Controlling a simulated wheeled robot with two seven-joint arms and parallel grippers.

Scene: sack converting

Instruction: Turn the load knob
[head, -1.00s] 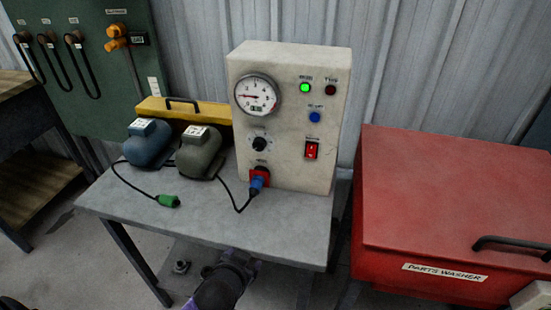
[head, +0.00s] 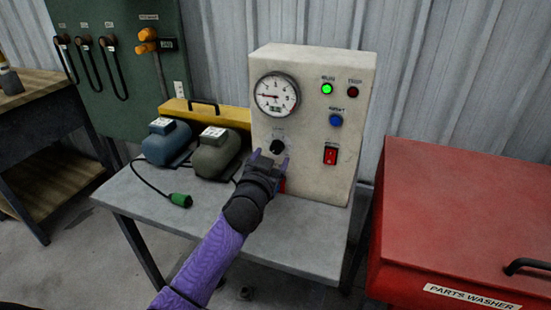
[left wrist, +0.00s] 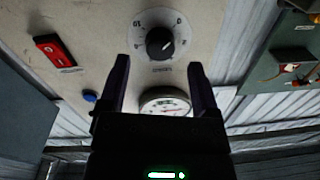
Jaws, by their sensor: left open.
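The load knob (head: 277,147) is a small black dial on the front of a cream test box (head: 355,80). In the left wrist view the knob (left wrist: 160,42) sits on a pale round scale, just beyond and between my fingertips. My left gripper (head: 270,158) is in front of the box, at the knob. Its two purple fingers are open, one to each side of the knob in the left wrist view (left wrist: 160,65), and they look apart from it. Whether they reach to the knob's depth I cannot tell. My right gripper is not in view.
Above the knob is a round gauge (head: 277,94). To its right are a lit green lamp (head: 327,89), a blue button (head: 336,120) and a red switch (head: 331,155). Two motors (head: 216,153) stand left on the grey table (head: 300,240). A red parts washer (head: 465,210) stands right.

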